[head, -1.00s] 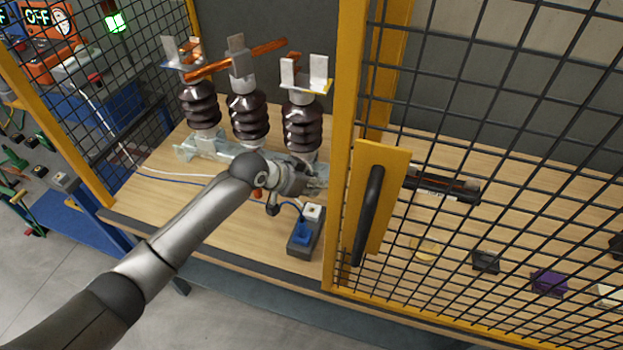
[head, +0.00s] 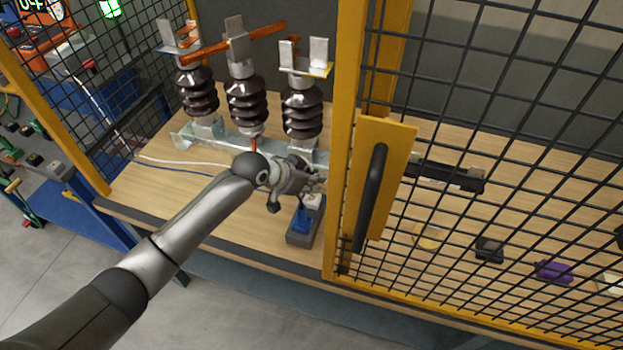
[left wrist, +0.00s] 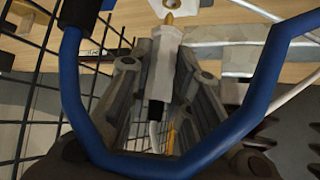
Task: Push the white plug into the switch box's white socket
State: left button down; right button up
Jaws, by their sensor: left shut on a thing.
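The dark switch box (head: 303,238) stands on the bench near its front edge, with a blue plug (head: 302,218) upright in its front part. Its white socket (head: 313,201) is behind the blue one, partly covered by my left gripper (head: 312,181). In the left wrist view the left gripper (left wrist: 170,70) is shut on the white plug (left wrist: 163,62). The plug's brass pin (left wrist: 170,20) points at the white socket (left wrist: 188,8), close to its brass hole. I cannot tell whether they touch. The plug itself is hidden in the head view. My right gripper is not in view.
Three brown insulators (head: 247,103) stand behind the gripper. A yellow-framed mesh door with a black handle (head: 371,195) is close on the right. White and blue cables lie on the bench (head: 150,205).

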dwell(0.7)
pick_arm(q)
jog(key=shift+p, duration=0.7)
dwell(0.4)
jog(key=shift+f+b, duration=0.85)
jog(key=shift+f, duration=0.6)
jog(key=c, duration=1.3)
grip_release()
jog(key=shift+o, duration=0.2)
